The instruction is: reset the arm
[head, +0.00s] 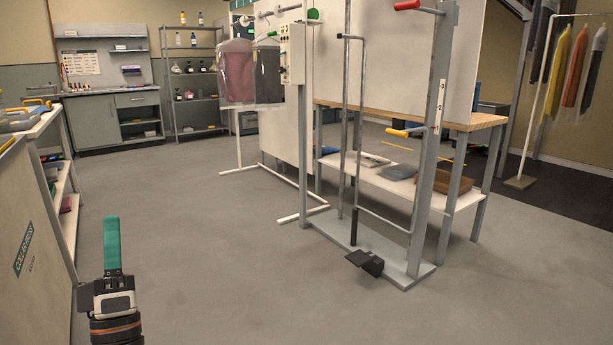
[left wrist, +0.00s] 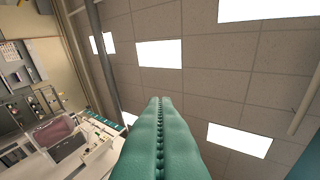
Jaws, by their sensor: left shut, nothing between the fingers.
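My left gripper (head: 112,246) stands upright at the lower left of the head view, with its green fingers pointing up. Its fingers are pressed together along their length and hold nothing; they also show in the left wrist view (left wrist: 158,135), pointing toward the ceiling. It is over open floor, apart from the rail and from the bench on the left. My right gripper is in neither view.
A metal frame with a red-tipped lever (head: 407,5) and a black pedal (head: 365,262) stands right of centre. Bagged garments (head: 237,72) hang behind it. A wooden table (head: 470,122) is at right. A bench (head: 35,125) edges the left. The middle floor (head: 200,230) is clear.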

